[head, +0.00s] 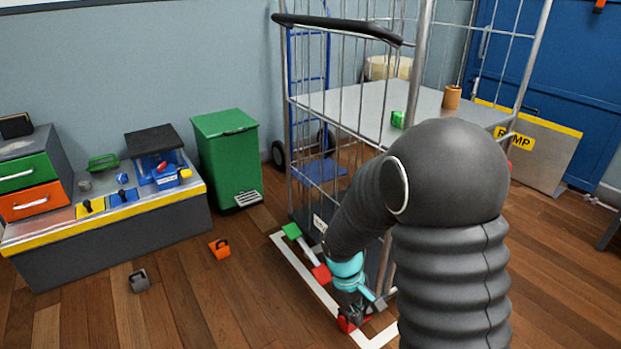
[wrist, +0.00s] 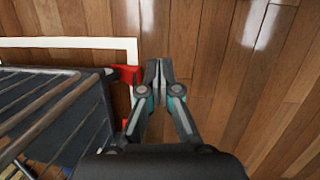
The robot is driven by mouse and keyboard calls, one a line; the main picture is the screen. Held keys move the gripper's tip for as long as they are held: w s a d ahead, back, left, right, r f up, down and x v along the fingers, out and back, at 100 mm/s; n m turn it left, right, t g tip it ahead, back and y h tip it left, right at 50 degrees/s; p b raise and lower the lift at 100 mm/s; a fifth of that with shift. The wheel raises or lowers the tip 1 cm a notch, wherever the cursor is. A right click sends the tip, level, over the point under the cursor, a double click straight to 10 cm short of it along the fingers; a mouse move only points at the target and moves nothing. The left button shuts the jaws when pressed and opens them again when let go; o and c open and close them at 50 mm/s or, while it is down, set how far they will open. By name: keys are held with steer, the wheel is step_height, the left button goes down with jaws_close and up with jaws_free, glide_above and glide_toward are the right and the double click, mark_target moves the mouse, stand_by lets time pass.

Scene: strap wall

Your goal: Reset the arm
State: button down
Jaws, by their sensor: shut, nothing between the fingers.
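My arm, dark grey and ribbed, reaches down in front of the cage trolley in the head view. My gripper (head: 350,318) is low by the trolley's near corner, above the floor. In the wrist view my gripper (wrist: 158,65) has its two fingertips together with nothing between them. A red part (wrist: 126,76) at the trolley's corner is just left of the fingers; I cannot tell whether they touch it. In the head view the red part (head: 345,326) is partly hidden by the gripper.
The wire cage trolley (head: 350,85) stands on a white floor outline (head: 305,277). A green bin (head: 228,160), an orange block (head: 219,249) and a grey block (head: 138,281) are left. Floor right of the fingers is clear.

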steer(key=s+d+r+m+t+p, duration=0.1)
steer(key=s+r+m+t, duration=0.1)
steer(key=s+r, duration=0.3)
steer(key=s+d+r+m+t+y+p, duration=0.1)
steer(key=s+r, duration=0.5)
steer(key=r, duration=0.8)
steer(key=s+d+r+m+t+y+p, duration=0.1)
steer(key=s+d+r+m+t, duration=0.2)
steer(key=r, duration=0.7)
steer(key=shift+s+r+m+t+p, duration=0.25)
steer(key=shift+s+m+t+p, duration=0.35)
steer(key=shift+s, duration=0.55)
